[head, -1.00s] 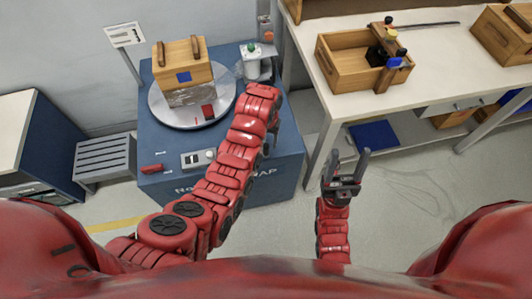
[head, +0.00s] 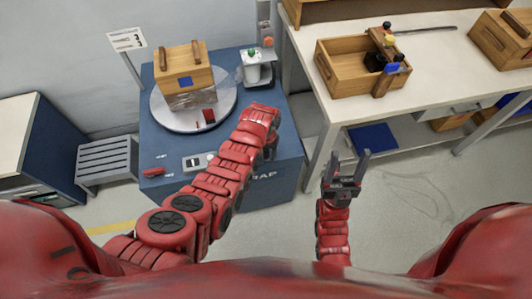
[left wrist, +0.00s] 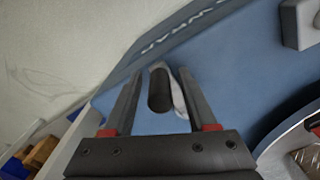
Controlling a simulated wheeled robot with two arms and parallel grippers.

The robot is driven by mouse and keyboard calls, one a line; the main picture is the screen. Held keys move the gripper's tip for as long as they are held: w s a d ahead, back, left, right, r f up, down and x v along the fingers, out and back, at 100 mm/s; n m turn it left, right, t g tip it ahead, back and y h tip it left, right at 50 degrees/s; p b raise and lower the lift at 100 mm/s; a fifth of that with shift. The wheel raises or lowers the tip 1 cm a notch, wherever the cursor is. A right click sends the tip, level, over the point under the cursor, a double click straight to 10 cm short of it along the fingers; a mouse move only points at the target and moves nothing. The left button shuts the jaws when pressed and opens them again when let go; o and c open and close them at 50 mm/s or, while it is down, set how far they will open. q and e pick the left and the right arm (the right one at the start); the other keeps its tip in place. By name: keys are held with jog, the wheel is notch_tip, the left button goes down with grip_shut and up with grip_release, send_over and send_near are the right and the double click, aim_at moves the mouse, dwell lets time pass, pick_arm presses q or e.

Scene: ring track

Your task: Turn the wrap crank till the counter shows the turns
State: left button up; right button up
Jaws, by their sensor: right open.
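The blue wrap machine (head: 165,140) carries a round turntable (head: 165,118) with a wooden box (head: 185,75) on it, its lower part in clear film. A small white panel (head: 198,161), possibly the counter, sits on the machine top; I cannot read it. In the left wrist view a dark crank handle (left wrist: 160,90) stands between the fingers of my left gripper (left wrist: 160,78), which is open with gaps on both sides. In the head view my left arm largely hides the handle. My right gripper (head: 347,165) is open and empty, in front of the bench.
A white bench (head: 440,60) at the right holds an open wooden crate (head: 335,75). A film post (head: 253,68) stands at the turntable's back right. A sign (head: 127,39) stands behind the machine.

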pick_arm(q)
grip_shut()
dwell(1.2)
